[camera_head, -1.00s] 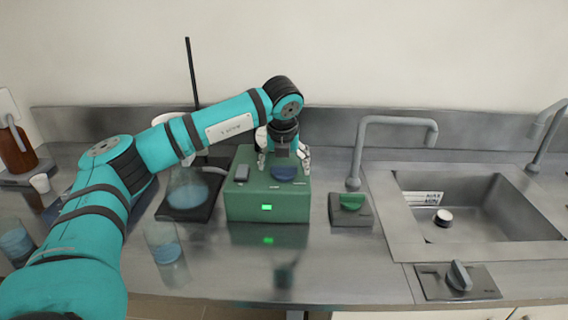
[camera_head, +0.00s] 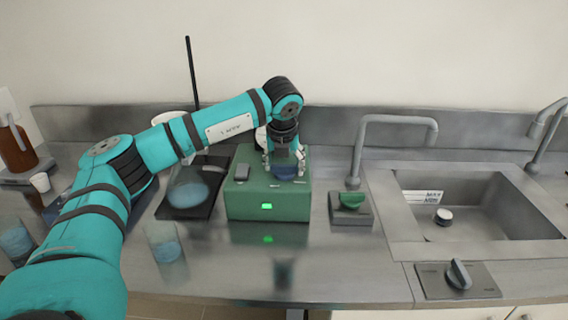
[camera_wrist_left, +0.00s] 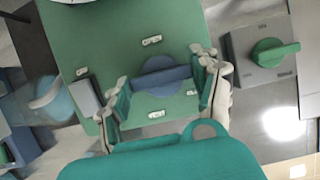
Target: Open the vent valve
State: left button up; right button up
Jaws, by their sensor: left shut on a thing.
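A green box (camera_head: 267,205) stands on the steel counter, with a blue knob (camera_head: 286,173) on its top. The knob also shows in the left wrist view (camera_wrist_left: 162,78) as a round dial with a raised bar across it. My left gripper (camera_head: 284,167) points down over the box, its fingers on either side of the blue knob and shut on it. The fingers hide part of the knob in the head view. My right gripper is not in view.
A grey switch (camera_head: 242,172) sits left of the knob on the box. A green knob on a grey block (camera_head: 351,213) stands to the right, beside a tap and the sink (camera_head: 480,205). Glassware with blue liquid (camera_head: 188,192) stands left.

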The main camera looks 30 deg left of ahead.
pick_arm(q)
jog(key=shift+a+m+h, duration=0.1)
jog(key=shift+m+h, duration=0.2)
jog(key=shift+m, duration=0.7)
jog(key=shift+m+t+h+b, duration=0.3)
jog(key=shift+m+b, duration=0.05)
jog(key=shift+m, duration=0.55)
jog(key=m+h, duration=0.1)
jog(key=m, duration=0.2)
jog(key=shift+a+r+m+h+p, duration=0.1)
jog(key=shift+m+h+p, duration=0.2)
jog(key=shift+p, duration=0.1)
jog(key=m+h+p, duration=0.1)
jog(key=m, duration=0.1)
jog(key=shift+r+m, duration=0.1)
jog(key=shift+m, duration=0.3)
jog(key=m+h+p, duration=0.1)
jog(key=m+p, duration=0.1)
jog(key=m, duration=0.1)
jog(key=shift+a+g, duration=0.1)
jog(key=shift+g, duration=0.3)
jog(key=shift+w+m+g+h+p, duration=0.1)
jog(key=shift+m+g+h+p, duration=0.35)
jog(key=shift+m, duration=0.65)
jog(key=shift+m+g+h+p, duration=0.15)
jog(key=shift+m+p, duration=0.45)
jog(key=shift+m, duration=0.5)
jog(key=o, duration=1.2)
